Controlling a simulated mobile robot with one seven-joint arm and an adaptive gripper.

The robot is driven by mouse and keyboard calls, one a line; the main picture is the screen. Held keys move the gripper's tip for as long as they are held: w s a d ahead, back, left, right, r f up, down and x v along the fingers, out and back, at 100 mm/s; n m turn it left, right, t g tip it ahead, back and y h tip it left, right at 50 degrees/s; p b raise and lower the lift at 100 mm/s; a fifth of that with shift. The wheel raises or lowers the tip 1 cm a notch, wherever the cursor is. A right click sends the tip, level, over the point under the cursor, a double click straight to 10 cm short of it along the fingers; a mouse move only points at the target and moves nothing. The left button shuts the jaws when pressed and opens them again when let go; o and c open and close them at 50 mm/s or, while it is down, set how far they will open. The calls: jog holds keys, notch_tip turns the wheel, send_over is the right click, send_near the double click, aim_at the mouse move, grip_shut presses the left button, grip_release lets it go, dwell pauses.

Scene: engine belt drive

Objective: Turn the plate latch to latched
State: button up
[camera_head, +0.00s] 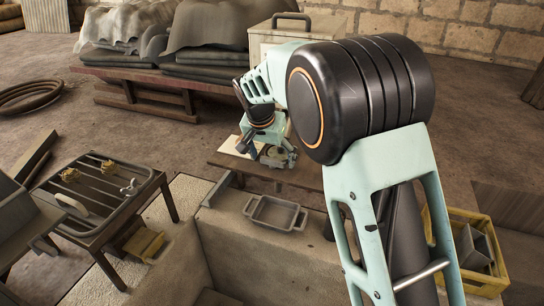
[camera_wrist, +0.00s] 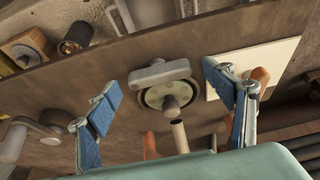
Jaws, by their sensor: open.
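In the wrist view a grey bar (camera_wrist: 160,73), which looks like the plate latch, lies across the upper edge of a round greenish plate (camera_wrist: 152,98). A rounded knob with a pale rod stands out from the plate's middle. My gripper (camera_wrist: 161,76) is open, with one blue-padded finger left of the bar and the other right of it. Nothing is held, and I see no contact. In the head view my gripper (camera_head: 263,148) is low over the brown table (camera_head: 310,178), beside the small round assembly (camera_head: 277,156). The latch itself is too small to make out there.
A white sheet (camera_wrist: 270,62) lies right of the plate in the wrist view. A grey tray (camera_head: 274,213) stands in front of the table. A rack with small parts (camera_head: 100,192) is at left, and a yellow crate (camera_head: 480,250) at right.

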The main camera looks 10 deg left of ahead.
jog(key=c, duration=1.1)
jog(key=shift+c, duration=0.3)
jog(key=shift+n, duration=0.3)
jog(key=n, duration=0.2)
jog(key=n+y+b, duration=0.1)
jog(key=shift+d+n+y, duration=0.2)
jog(key=shift+n+y, duration=0.1)
jog(key=shift+n, duration=0.1)
jog(key=n, duration=0.2)
jog(key=n+y+p, duration=0.1)
jog(key=n, duration=0.1)
jog(key=shift+w+d+r+n+g+y, duration=0.1)
jog(key=shift+n+g+y, duration=0.2)
jog(key=shift+g, duration=0.1)
jog(key=n+g+y+p, duration=0.1)
jog(key=n, duration=0.3)
jog(key=shift+w+p, duration=0.1)
jog(key=shift+p, duration=0.2)
jog(key=shift+w+n+g+y+p, duration=0.1)
jog(key=shift+n+g+y+p, duration=0.25)
jog(key=shift+n, duration=0.9)
jog(key=shift+n+g+y+p, duration=0.15)
jog(key=shift+n+g+p, duration=0.35)
jog(key=shift+n, duration=0.75)
